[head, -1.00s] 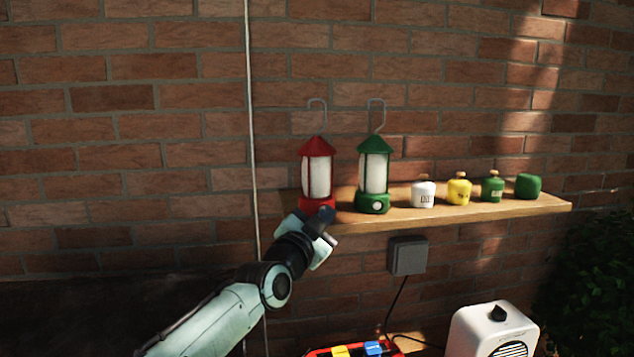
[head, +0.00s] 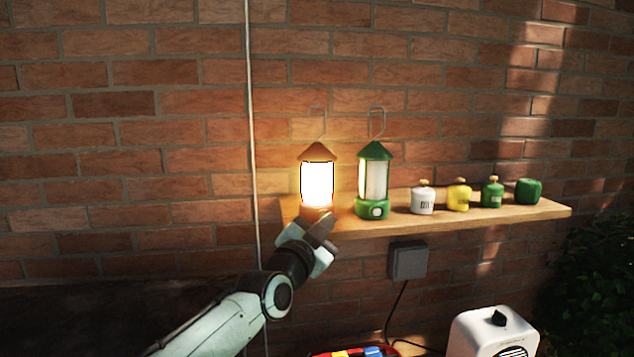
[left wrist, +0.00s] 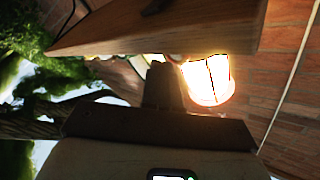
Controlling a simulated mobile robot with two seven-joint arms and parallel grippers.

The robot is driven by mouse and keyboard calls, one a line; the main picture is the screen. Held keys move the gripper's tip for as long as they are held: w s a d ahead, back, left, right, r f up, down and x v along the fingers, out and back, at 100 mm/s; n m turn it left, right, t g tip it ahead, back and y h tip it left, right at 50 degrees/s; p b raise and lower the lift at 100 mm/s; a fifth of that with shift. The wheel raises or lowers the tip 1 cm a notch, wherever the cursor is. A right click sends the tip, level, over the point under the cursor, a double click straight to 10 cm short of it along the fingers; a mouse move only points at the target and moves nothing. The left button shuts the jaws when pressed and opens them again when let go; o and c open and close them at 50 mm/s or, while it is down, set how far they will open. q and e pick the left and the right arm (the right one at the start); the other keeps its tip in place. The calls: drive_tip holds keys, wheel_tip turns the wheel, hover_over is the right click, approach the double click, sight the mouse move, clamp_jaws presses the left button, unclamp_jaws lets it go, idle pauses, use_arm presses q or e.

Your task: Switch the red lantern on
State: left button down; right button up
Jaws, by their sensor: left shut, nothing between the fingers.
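The red lantern (head: 317,183) stands upright on the left part of the wooden shelf and glows bright yellow-white; its body looks orange in its own light. It also shows lit in the left wrist view (left wrist: 209,80). My left gripper (head: 327,230) is shut and empty, in front of the lantern's base. Its fingers (left wrist: 163,85) overlap the lower part of the base in the head view, so the switch is hidden and I cannot tell whether they touch it. My right gripper is not in view.
A green lantern (head: 374,180) stands unlit just right of the red one. Several small canisters, including a white one (head: 423,199) and a yellow one (head: 459,196), line the shelf (head: 480,217). A grey wall box (head: 408,259) hangs below; a white appliance (head: 493,332) stands lower right.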

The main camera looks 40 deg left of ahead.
use_arm(q)
drive_tip(key=shift+s+d, duration=0.1)
idle(0.3)
drive_tip(key=s+d+p, duration=0.3)
drive_tip(key=d, duration=0.2)
idle(0.4)
drive_tip(key=shift+d, duration=0.1)
idle(0.4)
